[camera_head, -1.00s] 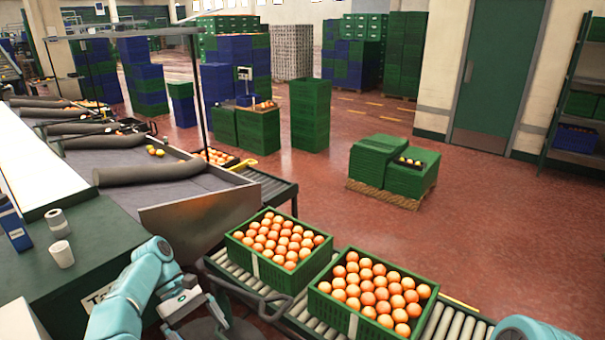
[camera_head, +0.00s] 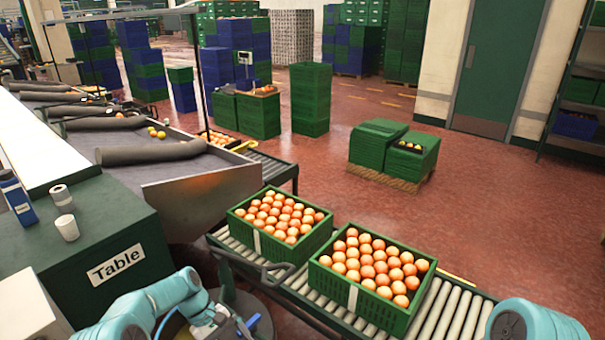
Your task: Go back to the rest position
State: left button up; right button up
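My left arm comes in at the bottom left, and its gripper (camera_head: 243,325) is low near the bottom edge, in front of the dark green table and left of the roller conveyor. Its fingers are small and partly cut off, so I cannot tell whether they are open or shut. Only a teal link of my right arm shows at the bottom right; its gripper is out of view. Two green crates full of oranges, the left crate (camera_head: 240,227) and the right crate (camera_head: 395,318), stand on the conveyor (camera_head: 448,310), apart from both arms.
The dark green table (camera_head: 75,252) at left bears a sign, two white rolls (camera_head: 66,228) and a blue box (camera_head: 17,200). A grey sorting chute (camera_head: 200,190) lies behind it. Stacked green crates (camera_head: 377,147) stand on a pallet. The red floor at right is clear.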

pick_arm(q)
jog(key=s+d+f+m+b, duration=0.2)
jog(key=s+f, duration=0.2)
jog(key=f, duration=0.5)
jog(key=s+d+f+m+t+y+b, duration=0.1)
jog(key=s+d+f+m+t+b, duration=0.1)
jog(key=s, duration=0.8)
jog(key=s+d+f+m+t+y+b, duration=0.1)
jog(key=s+d+f+m+t+b, duration=0.1)
jog(key=s, duration=0.9)
jog(key=shift+s+f+m, duration=0.15)
jog(key=shift+f+m, duration=0.25)
jog(key=shift+f, duration=0.2)
pick_arm(e)
notch_tip(320, 180, down, 7)
jog(key=shift+w, duration=0.25)
jog(key=shift+w+f, duration=0.1)
jog(key=shift+a, duration=0.1)
